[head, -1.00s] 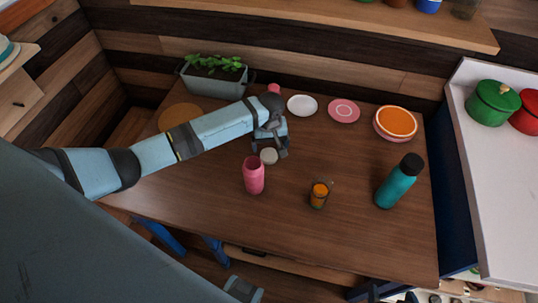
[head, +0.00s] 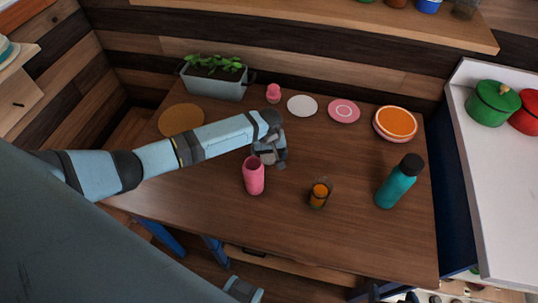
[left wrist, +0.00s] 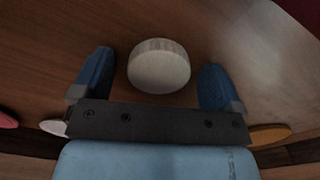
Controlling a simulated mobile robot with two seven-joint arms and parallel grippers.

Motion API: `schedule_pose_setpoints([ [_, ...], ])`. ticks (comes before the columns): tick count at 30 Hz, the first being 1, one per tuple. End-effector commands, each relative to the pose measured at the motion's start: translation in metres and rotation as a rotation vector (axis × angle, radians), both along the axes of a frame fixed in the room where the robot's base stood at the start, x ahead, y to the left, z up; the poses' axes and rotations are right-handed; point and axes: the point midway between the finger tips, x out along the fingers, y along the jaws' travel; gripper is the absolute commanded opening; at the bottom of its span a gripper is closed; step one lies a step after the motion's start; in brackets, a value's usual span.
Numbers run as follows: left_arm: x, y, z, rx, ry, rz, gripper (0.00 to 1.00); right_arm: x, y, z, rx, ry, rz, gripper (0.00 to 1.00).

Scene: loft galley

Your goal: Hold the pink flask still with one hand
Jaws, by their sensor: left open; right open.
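The pink flask (head: 254,176) stands upright on the table, near the middle in the head view. My left gripper (head: 272,158) is just behind it and slightly right, low over the table. Its fingers are apart in the left wrist view (left wrist: 158,82). A small off-white round piece (left wrist: 159,66) lies between and just beyond the fingertips, and I cannot tell whether they touch it. The gripper hides that piece in the head view. The flask does not show in the left wrist view.
An amber glass cup (head: 319,193) and a teal bottle (head: 396,183) stand right of the flask on the wooden table (head: 330,240). A small pink object (head: 273,93), white plate (head: 302,105), pink plate (head: 344,111) and planter (head: 216,84) are behind. The front of the table is clear.

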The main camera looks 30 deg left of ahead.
Motion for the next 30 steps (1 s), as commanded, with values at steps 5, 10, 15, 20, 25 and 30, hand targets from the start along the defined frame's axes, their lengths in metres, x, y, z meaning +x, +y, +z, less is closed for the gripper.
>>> schedule_pose_setpoints([
  [5,0.0,0.0,0.0,0.0,0.0,0.0,0.78,0.0,0.0,-0.001,0.0,0.001,0.0,0.86],
  [10,0.0,0.0,0.0,0.0,0.0,0.0,0.4,0.0,0.0,-0.001,-0.001,0.002,0.0,0.86],
  [15,0.0,0.0,0.0,0.0,0.0,0.0,0.4,0.0,0.0,-0.001,-0.001,0.002,0.0,0.86],
  [20,0.0,0.0,0.0,0.0,0.0,0.0,0.4,0.0,0.0,-0.001,-0.001,0.002,0.0,0.86],
  [25,0.0,0.0,0.008,0.0,0.0,0.0,0.4,0.0,0.0,0.0,-0.001,0.002,0.0,0.86],
  [30,0.0,0.0,0.033,-0.001,-0.002,-0.001,0.4,0.0,0.0,0.002,-0.001,0.002,0.0,0.86],
])
